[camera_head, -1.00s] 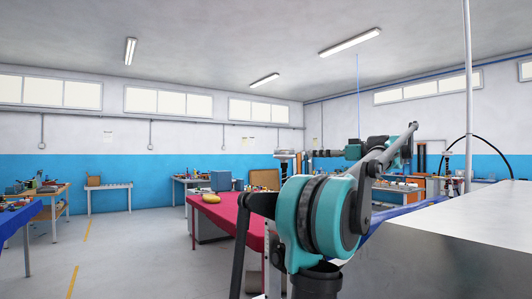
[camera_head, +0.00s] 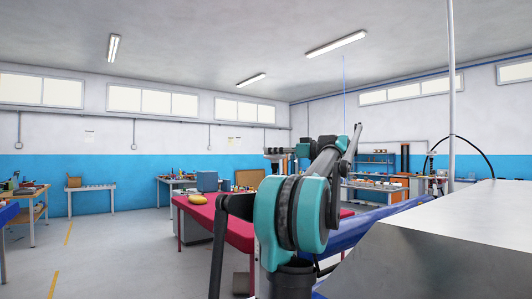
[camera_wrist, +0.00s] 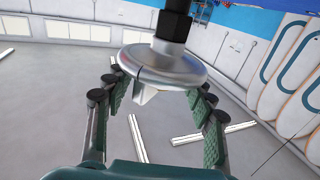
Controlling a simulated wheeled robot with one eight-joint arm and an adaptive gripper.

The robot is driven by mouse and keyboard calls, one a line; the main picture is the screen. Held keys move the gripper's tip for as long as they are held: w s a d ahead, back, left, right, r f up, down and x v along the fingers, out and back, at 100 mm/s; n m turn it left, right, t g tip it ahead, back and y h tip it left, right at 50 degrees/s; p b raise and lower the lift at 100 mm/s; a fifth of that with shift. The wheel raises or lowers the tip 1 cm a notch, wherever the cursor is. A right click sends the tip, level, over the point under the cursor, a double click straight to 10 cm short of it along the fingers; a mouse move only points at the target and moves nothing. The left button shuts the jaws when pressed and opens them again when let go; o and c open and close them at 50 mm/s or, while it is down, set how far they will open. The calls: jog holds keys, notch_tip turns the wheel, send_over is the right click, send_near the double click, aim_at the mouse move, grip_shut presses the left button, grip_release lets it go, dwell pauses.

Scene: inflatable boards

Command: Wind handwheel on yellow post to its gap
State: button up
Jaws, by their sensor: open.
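A silver round disc (camera_wrist: 162,66) with a black hexagonal stem (camera_wrist: 173,24) shows in the wrist view. A small pale wedge juts from its lower side. I cannot tell whether it is the handwheel, and I see no yellow post for certain. My gripper (camera_wrist: 160,98) is open, with a dark finger with a green pad at each side of the disc. I cannot tell whether the pads touch it. In the head view my teal and grey arm fills the middle, and its far end is small and partly hidden.
A red-covered table (camera_head: 205,216) with a yellow object (camera_head: 198,199) stands behind my arm. A large grey metal surface (camera_head: 470,225) fills the right, near a thin white pole (camera_head: 450,100). Pale boards with blue outlines (camera_wrist: 290,75) show in the wrist view.

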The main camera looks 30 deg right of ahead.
jog(key=shift+x, duration=2.25)
grip_shut()
